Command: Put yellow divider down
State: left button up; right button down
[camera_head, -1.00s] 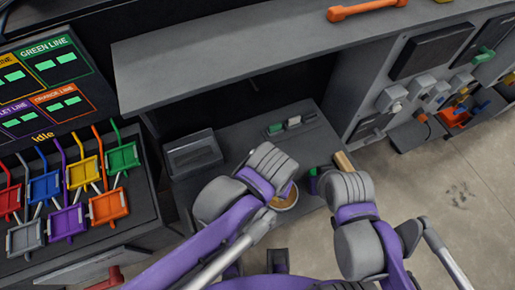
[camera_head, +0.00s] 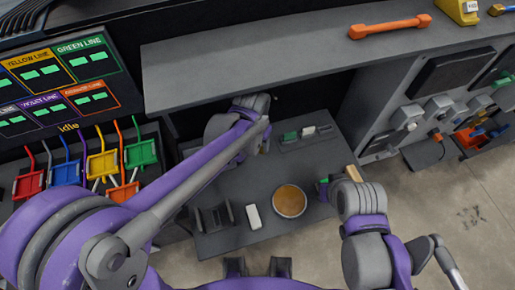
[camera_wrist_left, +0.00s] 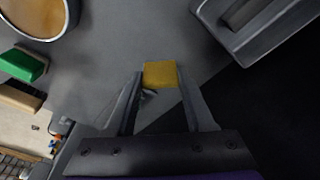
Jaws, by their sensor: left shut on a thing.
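The yellow divider (camera_wrist_left: 160,74) is a small yellow block between the fingertips of my left gripper (camera_wrist_left: 160,95) in the left wrist view. That gripper is shut on it, above the grey work surface. In the head view my left gripper (camera_head: 262,140) is at the back of the lower table, under the shelf. Its fingers and the divider are mostly hidden there. My right gripper (camera_head: 340,182) is at the table's right edge. Its fingers are hidden, so I cannot tell whether it is open or holds the tan block (camera_head: 353,173) beside it.
A round bowl (camera_head: 290,201), a white block (camera_head: 253,216) and a dark bracket (camera_head: 213,218) stand on the lower table (camera_head: 250,185). Green, white and grey blocks (camera_head: 307,131) sit behind. The grey shelf (camera_head: 290,60) overhangs the back. A grey tray (camera_wrist_left: 265,25) shows in the wrist view.

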aim_at(258, 151)
pick_arm(q)
notch_tip(258, 151, down, 4)
jog(key=shift+w+f, duration=0.1)
jog(key=shift+f, duration=0.15)
jog(key=shift+f, duration=0.25)
jog(key=o, duration=1.3)
jog(key=shift+r, duration=0.1)
jog(key=r, duration=0.5)
jog(key=s+r, duration=0.1)
jog(key=r, duration=0.1)
jog(key=shift+a+r+p, duration=0.3)
jog(key=shift+r, duration=0.1)
